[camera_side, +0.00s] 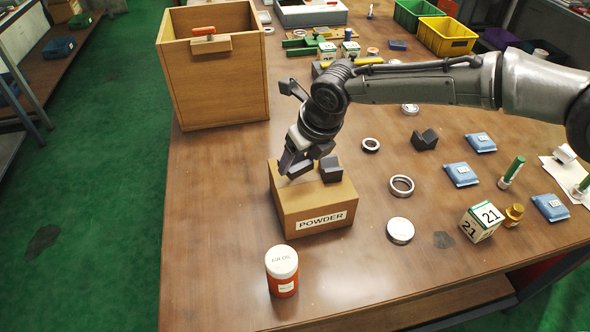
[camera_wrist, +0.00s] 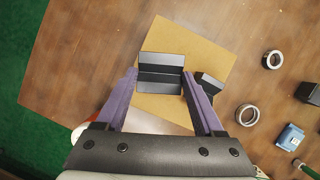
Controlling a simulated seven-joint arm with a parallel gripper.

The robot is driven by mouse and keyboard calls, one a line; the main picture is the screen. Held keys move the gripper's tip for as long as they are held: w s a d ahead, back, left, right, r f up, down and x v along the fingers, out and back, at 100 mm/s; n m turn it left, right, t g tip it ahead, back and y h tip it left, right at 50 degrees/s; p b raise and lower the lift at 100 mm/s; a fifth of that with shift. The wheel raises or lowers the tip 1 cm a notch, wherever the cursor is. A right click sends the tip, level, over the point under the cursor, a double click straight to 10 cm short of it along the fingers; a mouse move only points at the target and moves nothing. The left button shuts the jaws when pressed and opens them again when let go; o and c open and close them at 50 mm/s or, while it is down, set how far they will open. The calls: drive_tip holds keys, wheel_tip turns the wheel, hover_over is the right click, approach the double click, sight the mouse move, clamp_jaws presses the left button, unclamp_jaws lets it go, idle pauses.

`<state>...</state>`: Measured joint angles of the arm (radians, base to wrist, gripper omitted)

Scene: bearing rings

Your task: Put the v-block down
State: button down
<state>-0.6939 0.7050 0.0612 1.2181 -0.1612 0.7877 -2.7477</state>
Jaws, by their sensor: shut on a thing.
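My gripper (camera_side: 298,165) is shut on a dark grey v-block (camera_wrist: 160,72), whose groove shows between the two fingertips in the wrist view. The held v-block is over the top of a brown cardboard box (camera_side: 300,205) labelled POWDER. In the side view it is hard to tell from the dark fingers, and I cannot tell whether it touches the box. A second dark v-block (camera_side: 331,170) sits on the right part of the box top, just right of my gripper; it also shows beside the right finger in the wrist view (camera_wrist: 210,86).
A third v-block (camera_side: 424,139) stands on the table to the right, near metal rings (camera_side: 402,185) and blue packets (camera_side: 461,174). A red jar with a white lid (camera_side: 282,272) stands in front of the box. A large wooden bin (camera_side: 215,85) stands behind. The table left of the box is clear.

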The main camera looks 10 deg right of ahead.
sight(298, 165)
drive_tip(key=shift+w+a+f, duration=0.25)
drive_tip(key=shift+w, duration=0.05)
drive_tip(key=shift+w+a+f, duration=0.15)
drive_tip(key=shift+f, duration=1.6)
drive_tip(key=shift+f, duration=0.15)
unclamp_jaws()
drive_tip(key=shift+f, duration=0.1)
drive_tip(key=shift+r, duration=0.4)
drive_tip(key=v, duration=1.1)
drive_tip(key=shift+s+r, duration=0.2)
drive_tip(key=shift+s, duration=0.1)
